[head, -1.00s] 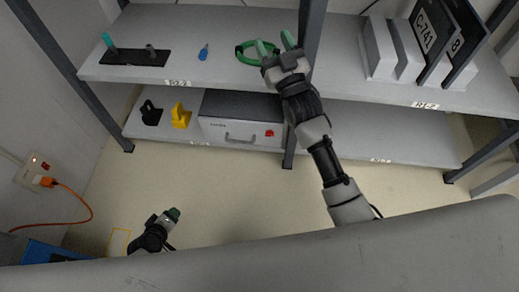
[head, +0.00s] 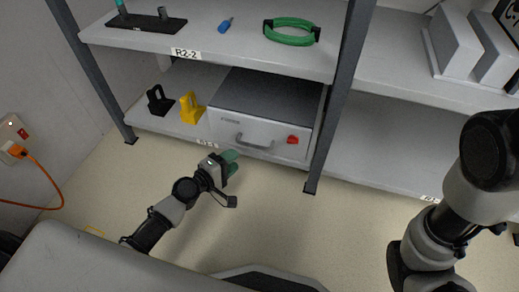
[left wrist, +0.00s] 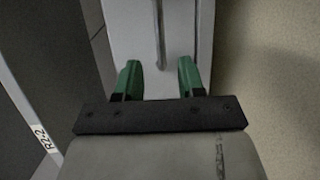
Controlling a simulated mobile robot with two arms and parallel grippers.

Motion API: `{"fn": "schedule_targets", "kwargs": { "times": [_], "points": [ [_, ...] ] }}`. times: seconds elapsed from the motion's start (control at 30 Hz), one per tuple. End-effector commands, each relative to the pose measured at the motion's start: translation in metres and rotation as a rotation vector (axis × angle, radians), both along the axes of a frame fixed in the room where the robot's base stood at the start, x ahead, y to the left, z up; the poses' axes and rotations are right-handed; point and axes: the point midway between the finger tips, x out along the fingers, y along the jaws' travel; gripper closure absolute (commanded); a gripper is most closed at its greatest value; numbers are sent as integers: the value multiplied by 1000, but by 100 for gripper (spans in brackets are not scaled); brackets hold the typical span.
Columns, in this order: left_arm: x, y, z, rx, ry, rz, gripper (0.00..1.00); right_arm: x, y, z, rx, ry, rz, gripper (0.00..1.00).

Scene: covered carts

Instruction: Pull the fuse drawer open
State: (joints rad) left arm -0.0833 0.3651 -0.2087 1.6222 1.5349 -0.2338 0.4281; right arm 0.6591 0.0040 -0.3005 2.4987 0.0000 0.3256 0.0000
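The fuse drawer is a light grey box front (head: 225,127) with a dark top, on the lower shelf. Its drawer looks shut. It has a curved grey handle (head: 254,144) and a red knob (head: 293,139) to the right. My left gripper (head: 232,162) is just below and in front of the handle, apart from it. In the left wrist view its green fingers (left wrist: 160,80) are open with nothing between the tips. The handle bar (left wrist: 160,35) shows ahead of the gap, in line with it. My right arm is at the right; its gripper is out of view.
A yellow padlock-like part (head: 192,108) and a black one (head: 159,100) stand left of the box. A rack post (head: 337,100) rises just right of it. A green ring (head: 291,31) lies on the upper shelf.

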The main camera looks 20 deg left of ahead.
Motion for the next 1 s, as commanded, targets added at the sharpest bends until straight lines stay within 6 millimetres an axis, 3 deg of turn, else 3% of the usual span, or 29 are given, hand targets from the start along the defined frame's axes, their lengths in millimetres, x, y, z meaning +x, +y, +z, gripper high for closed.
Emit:
{"fn": "schedule_targets", "kwargs": {
  "times": [0.3, 0.5, 0.93, 1.0],
  "points": [
    [53, -25, -12, 1, -3, 0, 61, -6, 1, -3, -2, -19, -2, 43],
    [78, -36, -18, 1, 0, 1, 61, -6, 1, -10, -2, -20, -2, 43],
    [88, -41, -18, 3, 1, 0, 61, -6, 1, -11, -3, -20, -2, 43],
    [88, -41, -18, 3, 1, 0, 70, -6, 1, -11, -3, -20, -2, 43]
  ]
}}
